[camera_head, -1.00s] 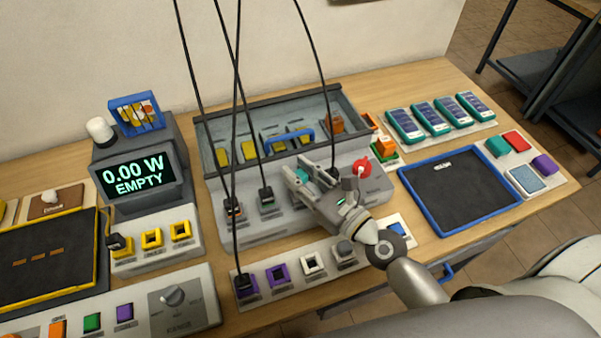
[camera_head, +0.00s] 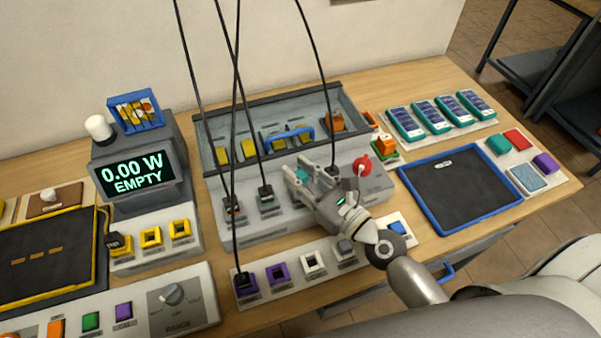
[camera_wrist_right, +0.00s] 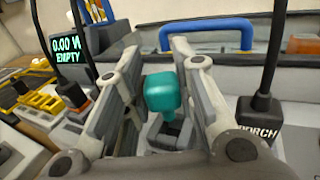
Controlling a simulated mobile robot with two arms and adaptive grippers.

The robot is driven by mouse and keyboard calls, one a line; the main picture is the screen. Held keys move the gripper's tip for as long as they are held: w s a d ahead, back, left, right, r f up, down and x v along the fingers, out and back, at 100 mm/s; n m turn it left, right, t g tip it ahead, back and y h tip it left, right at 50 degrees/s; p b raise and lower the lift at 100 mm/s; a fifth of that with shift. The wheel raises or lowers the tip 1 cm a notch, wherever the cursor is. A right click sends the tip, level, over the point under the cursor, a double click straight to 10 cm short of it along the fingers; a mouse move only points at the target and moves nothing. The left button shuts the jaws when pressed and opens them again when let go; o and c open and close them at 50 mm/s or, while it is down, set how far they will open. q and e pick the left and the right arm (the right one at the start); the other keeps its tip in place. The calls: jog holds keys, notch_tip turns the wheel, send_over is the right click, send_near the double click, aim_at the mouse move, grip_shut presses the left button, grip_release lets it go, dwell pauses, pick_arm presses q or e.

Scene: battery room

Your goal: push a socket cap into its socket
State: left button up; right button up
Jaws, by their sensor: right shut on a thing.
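A teal socket cap (camera_wrist_right: 163,90) sits between the fingers of my right gripper (camera_wrist_right: 160,80) in the right wrist view. Just below it is a dark grey square socket (camera_wrist_right: 168,132). The fingers partly hide the socket, and I cannot tell how deep the cap sits in it. In the head view, my right gripper (camera_head: 299,170) is over the grey socket panel (camera_head: 262,228), shut on the teal cap (camera_head: 301,174), of which only a little shows. My left gripper is not in view.
Black cables hang to plugs beside the gripper, including one labelled PORCH (camera_wrist_right: 257,112). A red knob (camera_head: 362,166) stands close right of it. Behind is a bin with a blue handle (camera_head: 290,136). A blue-rimmed tray (camera_head: 408,192) lies empty-looking at right. The meter (camera_head: 138,174) reads 0.00 W EMPTY.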

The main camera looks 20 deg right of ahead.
jog(key=shift+f+b, duration=0.7)
jog(key=shift+f, duration=0.15)
jog(key=o, duration=0.5)
jog(key=shift+s, duration=0.1)
jog(key=shift+b+v, duration=1.4)
jog(key=shift+v, duration=1.2)
jog(key=b+v, duration=0.4)
jog(key=v, duration=0.1)
jog(key=shift+s+d+r+b, duration=0.1)
jog(key=shift+s+d+b, duration=0.05)
jog(key=shift+s+b, duration=0.2)
